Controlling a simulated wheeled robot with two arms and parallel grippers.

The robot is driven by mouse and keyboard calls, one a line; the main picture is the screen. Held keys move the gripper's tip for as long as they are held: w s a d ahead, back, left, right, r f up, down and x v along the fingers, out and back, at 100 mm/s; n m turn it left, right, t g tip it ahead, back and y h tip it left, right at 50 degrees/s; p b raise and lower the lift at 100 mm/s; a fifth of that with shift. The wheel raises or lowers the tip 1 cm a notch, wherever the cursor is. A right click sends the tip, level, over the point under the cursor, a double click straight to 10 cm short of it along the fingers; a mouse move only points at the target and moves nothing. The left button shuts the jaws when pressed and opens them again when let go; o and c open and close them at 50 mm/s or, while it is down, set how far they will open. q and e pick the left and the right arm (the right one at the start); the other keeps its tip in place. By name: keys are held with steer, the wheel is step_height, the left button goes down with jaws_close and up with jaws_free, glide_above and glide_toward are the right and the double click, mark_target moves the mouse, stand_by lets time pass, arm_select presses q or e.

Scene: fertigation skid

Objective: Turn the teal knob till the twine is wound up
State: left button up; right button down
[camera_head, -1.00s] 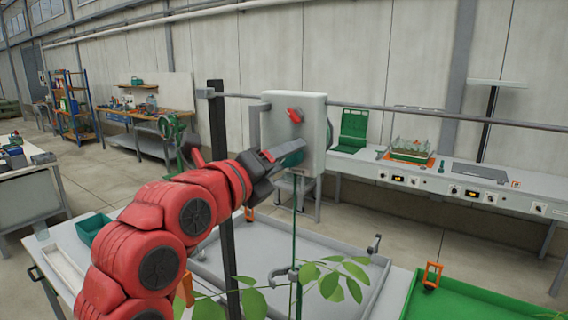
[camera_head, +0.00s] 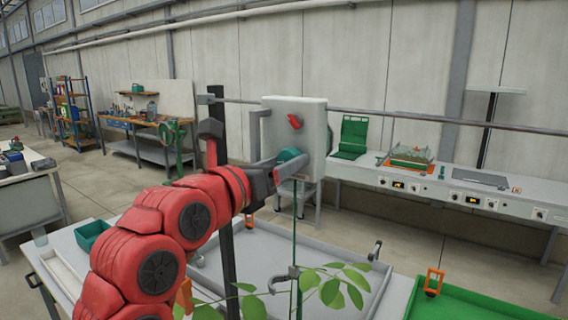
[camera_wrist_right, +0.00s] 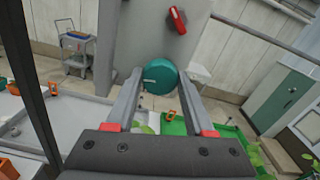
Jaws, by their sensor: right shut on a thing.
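The teal knob (camera_head: 289,155) sits low on the front of a pale grey box (camera_head: 310,112) mounted on a rail; in the right wrist view the knob (camera_wrist_right: 160,77) is round, with a small light mark on it. My right gripper (camera_head: 289,165) is shut on the knob, with one finger on each side of it in the wrist view (camera_wrist_right: 158,82). A thin green twine (camera_head: 294,225) hangs straight down from below the box towards the plant. Its upper end is hidden by the gripper. My left gripper is not in view.
A red knob (camera_head: 295,121) sits above the teal one. A dark upright post (camera_head: 229,220) stands left of the box. A leafy plant (camera_head: 330,284) and a grey hook (camera_head: 284,279) are below. A green tray (camera_head: 460,305) lies at lower right.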

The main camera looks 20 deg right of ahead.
stand_by(0.5)
steer(key=shift+c, duration=1.4)
jaws_free()
steer(key=b+v, duration=0.5)
steer(key=v, duration=1.2)
steer(key=shift+s, duration=0.2)
steer(key=shift+a+f, duration=0.1)
steer(key=shift+a, duration=0.05)
